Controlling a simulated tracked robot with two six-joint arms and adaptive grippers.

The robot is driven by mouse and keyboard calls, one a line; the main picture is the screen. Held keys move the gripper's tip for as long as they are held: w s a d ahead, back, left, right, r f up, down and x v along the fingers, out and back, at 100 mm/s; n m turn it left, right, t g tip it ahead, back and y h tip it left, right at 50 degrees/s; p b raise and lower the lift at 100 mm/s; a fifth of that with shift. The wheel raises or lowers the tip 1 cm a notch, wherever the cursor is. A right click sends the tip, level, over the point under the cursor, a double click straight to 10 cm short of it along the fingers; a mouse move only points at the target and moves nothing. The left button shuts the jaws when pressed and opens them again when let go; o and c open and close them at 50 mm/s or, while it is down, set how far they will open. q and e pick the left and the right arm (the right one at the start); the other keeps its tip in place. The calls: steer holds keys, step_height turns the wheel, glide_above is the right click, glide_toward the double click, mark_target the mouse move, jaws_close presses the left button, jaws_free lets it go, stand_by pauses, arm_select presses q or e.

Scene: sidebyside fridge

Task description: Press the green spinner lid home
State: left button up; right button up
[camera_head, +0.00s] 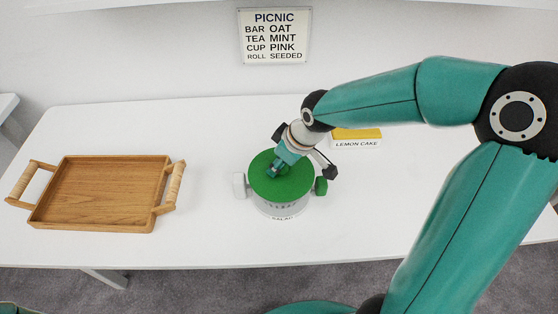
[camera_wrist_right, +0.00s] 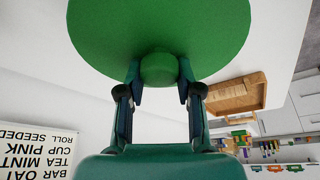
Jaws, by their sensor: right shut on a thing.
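The round green spinner lid (camera_head: 295,186) lies level over the top of the pale spinner bowl (camera_head: 285,208) on the white table. My right gripper (camera_head: 277,170) comes down on the lid from above and is shut on its central knob. In the right wrist view the green lid (camera_wrist_right: 160,25) fills the top, and its knob (camera_wrist_right: 158,69) sits between the fingertips of my right gripper (camera_wrist_right: 160,82). Whether the lid's rim is fully down on the bowl cannot be told. My left gripper is not in view.
A wooden tray (camera_head: 100,190) with raised handles lies at the left. A yellow-topped lemon cake box (camera_head: 357,136) stands behind the spinner at the right. A picnic sign (camera_head: 274,36) hangs on the back wall. The table between tray and spinner is clear.

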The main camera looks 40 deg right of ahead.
steer(key=shift+f, duration=0.25)
steer(key=o, duration=1)
steer(key=v, duration=1.2)
steer(key=shift+f, duration=0.1)
